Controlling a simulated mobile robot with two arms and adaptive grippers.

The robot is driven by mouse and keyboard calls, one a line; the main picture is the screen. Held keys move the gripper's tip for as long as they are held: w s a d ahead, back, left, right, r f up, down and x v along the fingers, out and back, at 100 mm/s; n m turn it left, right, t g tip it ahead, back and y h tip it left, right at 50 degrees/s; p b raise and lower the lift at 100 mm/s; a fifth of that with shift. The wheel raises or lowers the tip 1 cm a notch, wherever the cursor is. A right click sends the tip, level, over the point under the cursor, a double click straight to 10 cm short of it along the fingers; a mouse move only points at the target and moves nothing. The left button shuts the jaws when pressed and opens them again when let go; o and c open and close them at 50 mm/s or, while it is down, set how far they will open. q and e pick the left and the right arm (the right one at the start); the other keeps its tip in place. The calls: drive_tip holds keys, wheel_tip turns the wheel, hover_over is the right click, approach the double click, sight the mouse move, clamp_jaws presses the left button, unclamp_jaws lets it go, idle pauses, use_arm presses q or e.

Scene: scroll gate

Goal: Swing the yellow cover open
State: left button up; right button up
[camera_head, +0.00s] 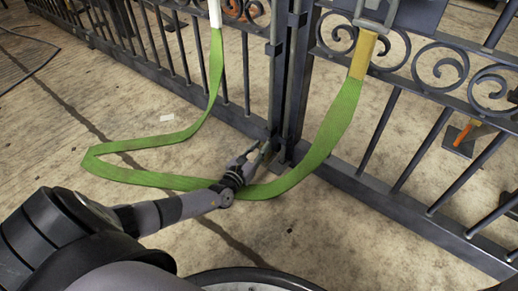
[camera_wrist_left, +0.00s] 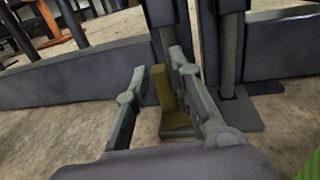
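A yellow-olive piece (camera_wrist_left: 164,94), which looks like the yellow cover, stands at the foot of the gate's dark post in the left wrist view. It has an upright part and a lower part angled towards me. My left gripper (camera_head: 257,154) is low beside the post; in the left wrist view its two fingers (camera_wrist_left: 157,68) are apart with the yellow piece between them. The piece is nearer the right finger; I cannot tell if they touch. In the head view the gripper and post mostly hide this spot. My right gripper is not in view.
A green strap (camera_head: 335,118) with a yellow upper end (camera_head: 363,54) hangs from the gate and loops across the floor, passing by my left gripper. The dark metal gate (camera_head: 420,212) with scrolls and bars runs across the view. Open floor (camera_head: 110,100) lies at left.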

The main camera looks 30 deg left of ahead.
use_arm(q)
clamp_jaws()
drive_tip(key=shift+d+r+n+y+p, duration=0.1)
drive_tip(key=shift+n+y+p, duration=0.6)
drive_tip(key=shift+y+p, duration=0.3)
drive_tip(key=shift+d+n+g+y+p, duration=0.1)
drive_tip(key=shift+n+g+y+p, duration=0.5)
drive_tip(key=shift+y, duration=0.5)
drive_tip(key=n+y, duration=0.2)
drive_tip(key=y, duration=0.1)
drive_tip(key=shift+g, duration=0.4)
drive_tip(key=shift+n+g+y, duration=0.9)
drive_tip(key=shift+n+y, duration=0.3)
drive_tip(key=shift+y, duration=0.5)
drive_tip(key=shift+o, duration=2)
unclamp_jaws()
